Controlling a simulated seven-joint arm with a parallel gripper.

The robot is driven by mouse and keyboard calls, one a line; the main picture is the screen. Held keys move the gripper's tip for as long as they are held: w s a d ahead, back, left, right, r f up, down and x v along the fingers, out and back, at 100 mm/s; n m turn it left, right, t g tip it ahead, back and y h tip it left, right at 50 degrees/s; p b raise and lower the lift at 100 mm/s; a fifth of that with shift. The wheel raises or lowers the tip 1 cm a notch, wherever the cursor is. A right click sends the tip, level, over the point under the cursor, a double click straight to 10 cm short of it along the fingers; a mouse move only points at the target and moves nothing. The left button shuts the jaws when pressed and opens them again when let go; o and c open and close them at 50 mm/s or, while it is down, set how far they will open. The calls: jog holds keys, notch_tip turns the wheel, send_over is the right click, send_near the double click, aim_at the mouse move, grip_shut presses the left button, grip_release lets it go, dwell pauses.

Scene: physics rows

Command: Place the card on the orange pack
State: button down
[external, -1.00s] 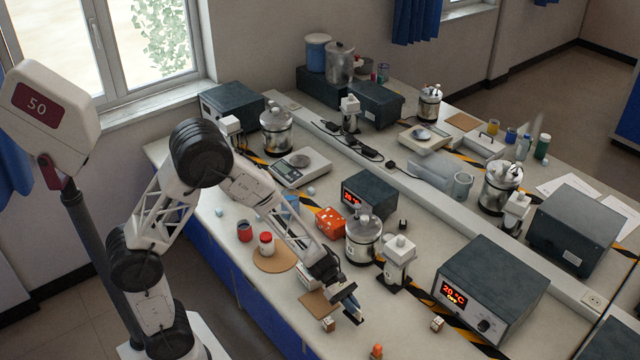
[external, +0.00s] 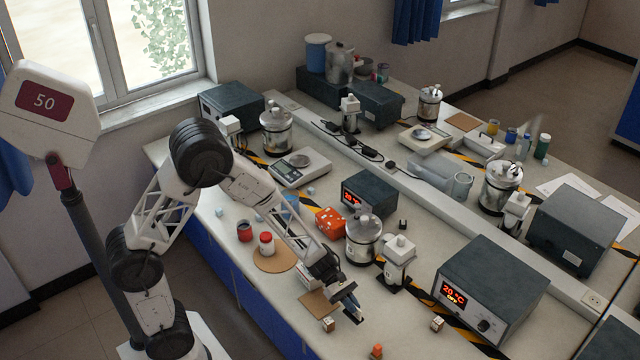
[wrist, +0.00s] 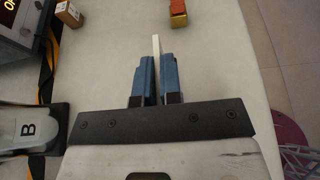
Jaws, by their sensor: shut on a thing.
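The card (wrist: 156,45) is a thin white strip, seen edge-on in the wrist view, standing out past my fingertips. My gripper (wrist: 157,75) has two blue fingers shut on it. In the external view my gripper (external: 352,306) is low over the front part of the bench, and the card cannot be made out there. The orange pack (external: 330,222) is an orange-red box with pale marks. It lies on the bench behind my forearm, up and left of my gripper, well apart from it. The pack is not in the wrist view.
A brown square pad (external: 318,303) and a small block (external: 328,325) lie beside my gripper. A silver vessel (external: 363,240) and a white device (external: 398,262) stand between the pack and the grey heater box (external: 490,290). An orange-topped block (external: 376,351) is near the front edge.

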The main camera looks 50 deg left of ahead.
jog(key=w+a+r+n+t, duration=0.1)
jog(key=w+a+r, duration=0.1)
jog(key=a, duration=1)
jog(key=w+a+r+n+t, duration=0.2)
jog(key=w+a, duration=0.1)
jog(key=a, duration=1)
jog(key=w+a+r+n+t+y, duration=0.1)
jog(key=w+a+r+t, duration=0.1)
jog(key=a, duration=1)
jog(key=shift+w+a+r+n, duration=0.3)
jog(key=shift+w+r, duration=0.3)
jog(key=shift+w, duration=0.15)
send_over(330, 217)
jog(key=shift+d+f, duration=0.15)
jog(key=shift+f, duration=0.6)
jog(key=shift+f, duration=1.75)
jog(key=shift+f, duration=0.15)
